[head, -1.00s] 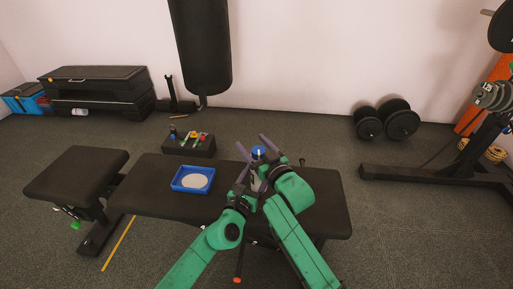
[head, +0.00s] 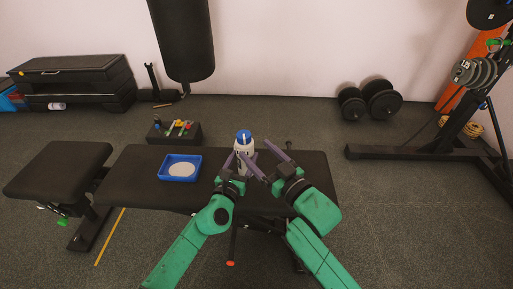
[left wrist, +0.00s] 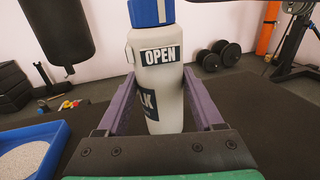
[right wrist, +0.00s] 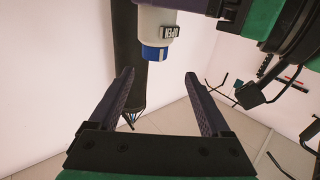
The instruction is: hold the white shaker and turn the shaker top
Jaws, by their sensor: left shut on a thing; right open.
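The white shaker (head: 243,149) with its blue shaker top (head: 244,135) stands at the bench in the head view. In the left wrist view the shaker (left wrist: 158,85) is upright between the fingers, with an "OPEN" label below the blue top (left wrist: 151,12). My left gripper (head: 236,167) is shut on the shaker's body. My right gripper (head: 272,163) is open and empty, just right of the shaker. In the right wrist view the blue top (right wrist: 154,53) shows beyond the open fingers (right wrist: 158,90), apart from them.
A blue tray (head: 162,178) with a white round patch sits left on the black bench (head: 133,190). A dark box (head: 174,139) with small colored items stands behind. A punching bag (head: 182,40) hangs behind. The bench top right of my grippers is clear.

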